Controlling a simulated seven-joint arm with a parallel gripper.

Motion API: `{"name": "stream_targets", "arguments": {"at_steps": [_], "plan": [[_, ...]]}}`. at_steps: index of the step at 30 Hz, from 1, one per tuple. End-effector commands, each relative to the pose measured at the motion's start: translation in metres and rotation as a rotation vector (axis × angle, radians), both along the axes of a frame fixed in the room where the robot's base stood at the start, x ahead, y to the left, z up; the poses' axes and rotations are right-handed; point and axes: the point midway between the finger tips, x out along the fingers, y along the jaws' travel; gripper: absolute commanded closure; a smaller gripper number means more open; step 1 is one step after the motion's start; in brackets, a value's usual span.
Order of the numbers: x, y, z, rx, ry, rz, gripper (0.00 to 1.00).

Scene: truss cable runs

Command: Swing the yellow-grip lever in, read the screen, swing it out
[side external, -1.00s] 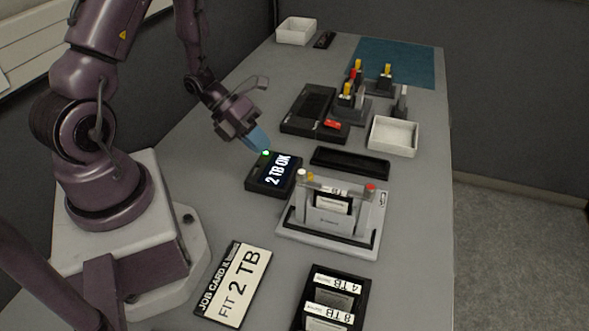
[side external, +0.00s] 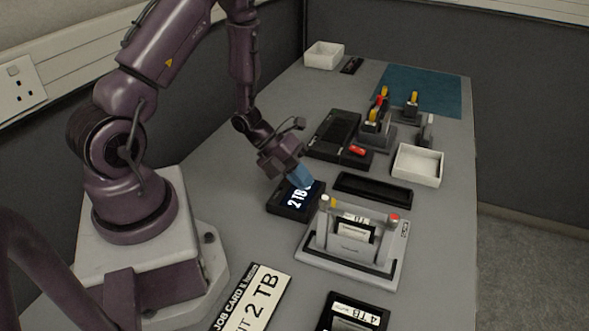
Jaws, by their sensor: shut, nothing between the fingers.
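I cannot make out the lever's exact angle. A red knob (side external: 393,218) tops the post at the right end. A labelled cartridge (side external: 352,231) stands upright in the dock. Left of the dock lies a black box with a screen (side external: 294,201). Its white text reads "2 TB"; the rest is hidden behind my gripper. My gripper (side external: 303,177), with blue fingers, is shut and empty in front of the screen's far right part, apart from the yellow grip.
A job card (side external: 262,292) ending in "2 TB" lies at the front. A black rack (side external: 352,315) with a 4 TB cartridge is beside it. Behind the dock are an empty black tray (side external: 373,190), a white bin (side external: 418,165) and yellow-topped posts (side external: 413,98).

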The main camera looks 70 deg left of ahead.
Motion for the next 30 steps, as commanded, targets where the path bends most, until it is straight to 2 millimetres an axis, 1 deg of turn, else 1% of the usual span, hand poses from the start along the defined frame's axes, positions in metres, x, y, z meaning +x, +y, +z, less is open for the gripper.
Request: {"name": "stream_targets", "arguments": {"at_steps": [1, 3, 9, 14, 23, 30], "plan": [[0.004, -0.006, -0.008, -0.002, 0.004, -0.004, 1.00], [0.010, -0.012, -0.016, -0.001, 0.003, -0.004, 1.00], [0.022, -0.024, -0.031, 0.000, 0.001, -0.002, 1.00], [0.025, -0.026, -0.034, 0.001, -0.001, -0.001, 1.00], [0.026, -0.026, -0.034, 0.001, -0.001, -0.001, 1.00], [0.028, -0.025, -0.034, 0.001, -0.001, -0.040, 1.00]]}}
